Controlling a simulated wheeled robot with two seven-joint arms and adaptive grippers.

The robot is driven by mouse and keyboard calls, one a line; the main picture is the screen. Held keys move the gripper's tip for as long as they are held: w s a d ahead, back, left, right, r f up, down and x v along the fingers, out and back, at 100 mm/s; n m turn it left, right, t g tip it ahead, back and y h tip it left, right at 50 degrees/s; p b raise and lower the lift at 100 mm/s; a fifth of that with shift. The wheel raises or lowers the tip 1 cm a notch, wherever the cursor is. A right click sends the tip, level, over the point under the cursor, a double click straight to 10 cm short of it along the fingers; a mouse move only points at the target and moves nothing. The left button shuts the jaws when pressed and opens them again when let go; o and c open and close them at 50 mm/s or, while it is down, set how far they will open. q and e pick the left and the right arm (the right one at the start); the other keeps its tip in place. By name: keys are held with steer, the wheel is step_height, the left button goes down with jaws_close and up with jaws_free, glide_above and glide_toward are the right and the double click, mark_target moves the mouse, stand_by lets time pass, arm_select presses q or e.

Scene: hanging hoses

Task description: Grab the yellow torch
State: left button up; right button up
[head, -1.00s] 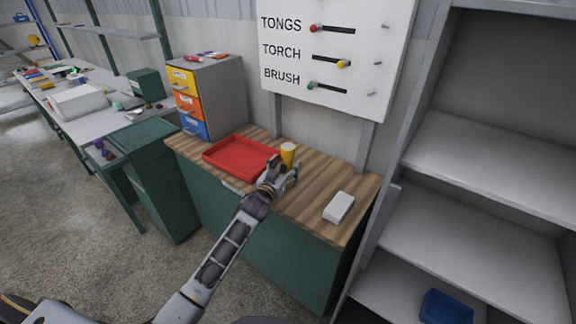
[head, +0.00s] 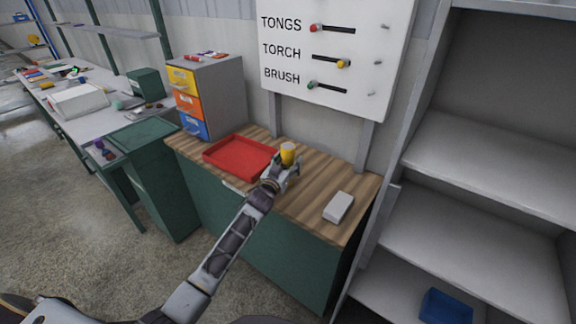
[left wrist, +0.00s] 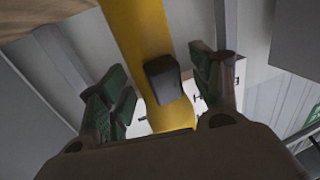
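The yellow torch (head: 288,152) stands upright on the wooden bench top, just right of the red tray. My left gripper (head: 284,172) is at it on the near side, covering its lower part in the head view. In the left wrist view the torch's yellow body (left wrist: 140,35) with a black button runs between the two spread fingers. A gap shows between the torch and each finger, so the left gripper (left wrist: 160,85) looks open around it. My right gripper is not in view.
The red tray (head: 238,170) lies close left of the torch. A white box (head: 338,207) sits to the right on the wooden top (head: 312,187). A drawer unit (head: 222,98) stands at the back left. A labelled board (head: 335,25) rises behind the bench.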

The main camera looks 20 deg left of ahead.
mark_target(288, 146)
arm_select(q)
steer(key=c, duration=0.9)
steer(key=shift+r, duration=0.2)
step_height(288, 146, up, 10)
steer(key=shift+f, duration=0.15)
stand_by(0.4)
